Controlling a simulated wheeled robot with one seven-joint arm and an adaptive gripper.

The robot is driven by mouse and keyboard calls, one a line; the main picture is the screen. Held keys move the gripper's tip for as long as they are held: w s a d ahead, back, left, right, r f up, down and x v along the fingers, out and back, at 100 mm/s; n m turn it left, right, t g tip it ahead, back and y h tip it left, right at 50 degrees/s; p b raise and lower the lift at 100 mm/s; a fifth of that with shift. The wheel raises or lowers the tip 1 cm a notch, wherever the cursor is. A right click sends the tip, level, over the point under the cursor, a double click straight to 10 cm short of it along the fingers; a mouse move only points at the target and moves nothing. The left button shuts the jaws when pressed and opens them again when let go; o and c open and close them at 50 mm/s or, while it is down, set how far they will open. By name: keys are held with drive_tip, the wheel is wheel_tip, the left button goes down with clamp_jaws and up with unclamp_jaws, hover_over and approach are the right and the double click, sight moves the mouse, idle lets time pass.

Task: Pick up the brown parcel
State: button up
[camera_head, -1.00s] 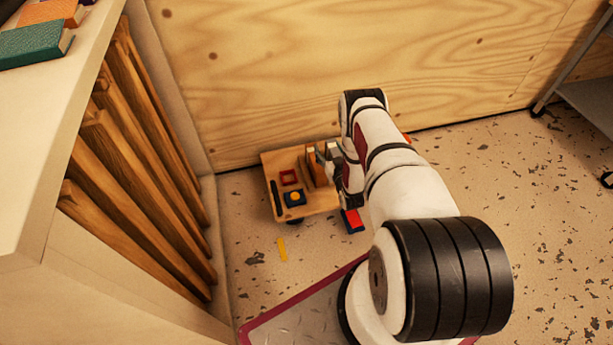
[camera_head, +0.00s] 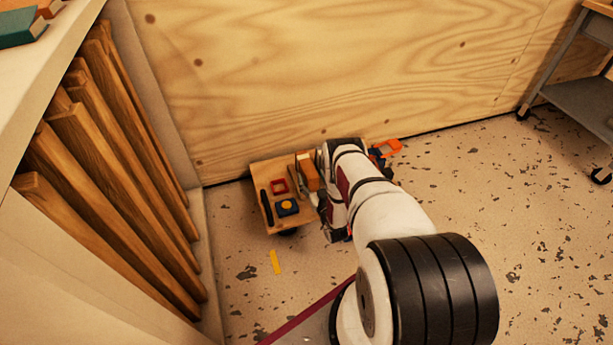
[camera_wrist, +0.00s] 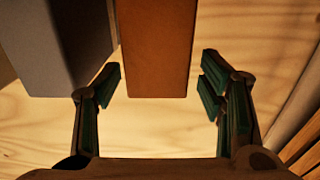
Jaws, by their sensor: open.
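The brown parcel (camera_head: 309,171) stands upright on the small wooden cart (camera_head: 262,174) beside the plywood wall. In the wrist view the brown parcel (camera_wrist: 158,50) fills the upper middle, with its near end between the lines of my two fingers. My gripper (camera_wrist: 161,82) is open and empty, one finger on each side of that end. I cannot tell whether the fingers touch it. A grey block (camera_wrist: 62,45) stands close to the left of the parcel, near the left finger. In the head view my wrist hides the cart's right part and most of my gripper.
An orange item (camera_head: 387,147) is right of my arm. A yellow strip (camera_head: 275,262) lies on the floor. Timber posts (camera_head: 110,190) line the left.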

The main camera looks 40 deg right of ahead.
sight(308, 166)
drive_tip(key=shift+b+x, duration=1.45)
drive_tip(key=shift+x, duration=1.3)
drive_tip(key=shift+d+r, duration=0.1)
drive_tip(key=shift+r, duration=0.1)
clamp_jaws()
